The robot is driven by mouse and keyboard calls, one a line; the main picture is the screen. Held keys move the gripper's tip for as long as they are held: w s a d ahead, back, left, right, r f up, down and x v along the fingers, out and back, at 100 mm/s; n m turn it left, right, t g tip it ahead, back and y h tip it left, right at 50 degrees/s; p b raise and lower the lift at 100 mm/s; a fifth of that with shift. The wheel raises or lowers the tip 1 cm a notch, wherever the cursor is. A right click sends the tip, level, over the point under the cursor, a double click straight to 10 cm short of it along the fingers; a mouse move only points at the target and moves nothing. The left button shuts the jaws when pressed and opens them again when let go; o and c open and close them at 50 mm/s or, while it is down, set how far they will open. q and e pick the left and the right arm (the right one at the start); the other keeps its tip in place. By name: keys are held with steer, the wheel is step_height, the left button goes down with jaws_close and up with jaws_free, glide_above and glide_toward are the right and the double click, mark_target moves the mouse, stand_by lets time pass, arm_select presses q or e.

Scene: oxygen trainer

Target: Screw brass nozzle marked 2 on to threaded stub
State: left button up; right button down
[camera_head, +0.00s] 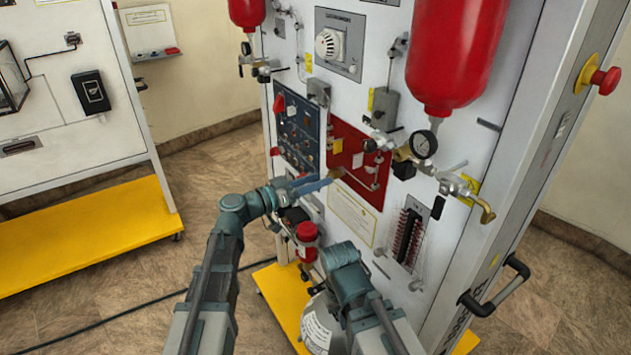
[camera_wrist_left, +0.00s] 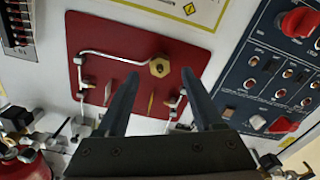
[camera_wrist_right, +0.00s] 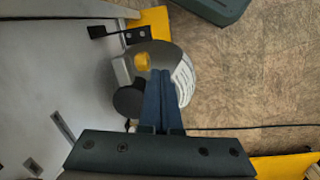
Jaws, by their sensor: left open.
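A brass hexagonal piece with a dark centre, apparently the nozzle (camera_wrist_left: 159,67), sits at the end of a silver pipe on the red panel (camera_wrist_left: 200,55). It also shows in the head view (camera_head: 336,173). No number is readable on it, and I cannot see a threaded stub behind it. My left gripper (camera_wrist_left: 159,78) is open, its fingers spread to either side of the brass piece in the wrist view; contact cannot be made out. My right gripper (camera_wrist_right: 163,72) is shut and empty, low before the board.
The red panel carries silver pipes and small fittings. A blue switch panel (camera_head: 297,128) is beside it. A silver cylinder (camera_head: 318,322) stands below on the yellow base (camera_head: 282,292).

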mark_target(328, 175)
arm_select(q)
steer(key=shift+n, duration=0.3)
steer(key=shift+n, duration=0.6)
steer(key=shift+d, duration=0.1)
steer(key=shift+x, duration=1.85)
steer(key=shift+c, duration=0.2)
